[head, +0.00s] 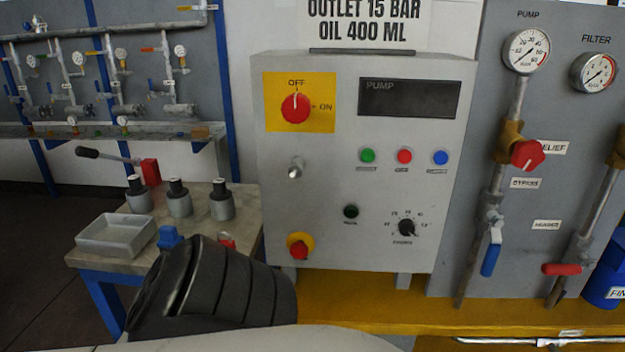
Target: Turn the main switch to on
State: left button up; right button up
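The main switch is a red rotary knob (296,108) on a yellow plate (325,84), at the upper left of the grey control box (360,240). Its white pointer mark points up at the OFF label. The ON label is to the right of the knob. Neither of my grippers shows in the head view. A black ribbed part of my own arm is at the bottom, left of centre, below the box and apart from the switch.
The box also carries a dark PUMP display (409,98), green, red and blue buttons, a black dial (407,228) and a red stop button (299,249). A side table (235,205) with a tray (116,236) is left. Gauges and valves are right.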

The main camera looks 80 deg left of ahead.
aim_at(296, 108)
jog(key=u, duration=2.2)
